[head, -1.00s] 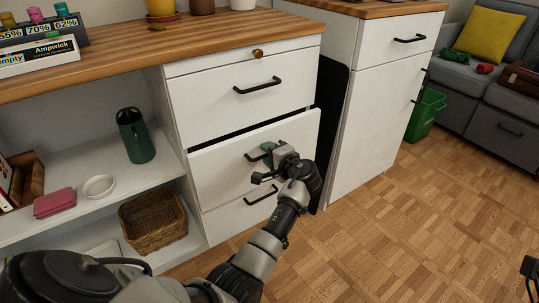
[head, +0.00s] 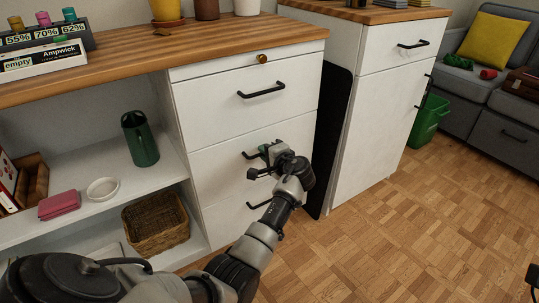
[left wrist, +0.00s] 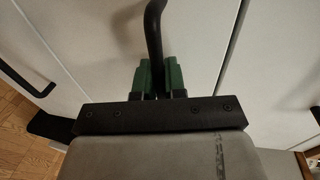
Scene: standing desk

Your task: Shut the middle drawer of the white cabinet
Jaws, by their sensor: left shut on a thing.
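The white cabinet (head: 190,105) stands under the wooden desktop, with several drawers stacked in it. The middle drawer (head: 217,172) now looks flush with the drawer above; no dark gap shows along its top edge. My left gripper (head: 268,156) is at its front, shut on the black bar handle (head: 249,156). In the left wrist view the green fingertips (left wrist: 160,76) close around the handle (left wrist: 153,30). My arm hides the right part of this drawer and part of the lower drawer (head: 232,213). A dark piece at the lower right edge appears to be my right gripper (head: 532,278), mostly cut off.
A second white cabinet (head: 372,125) stands to the right, past a dark panel (head: 331,140). The parquet floor (head: 390,240) at the right is clear.

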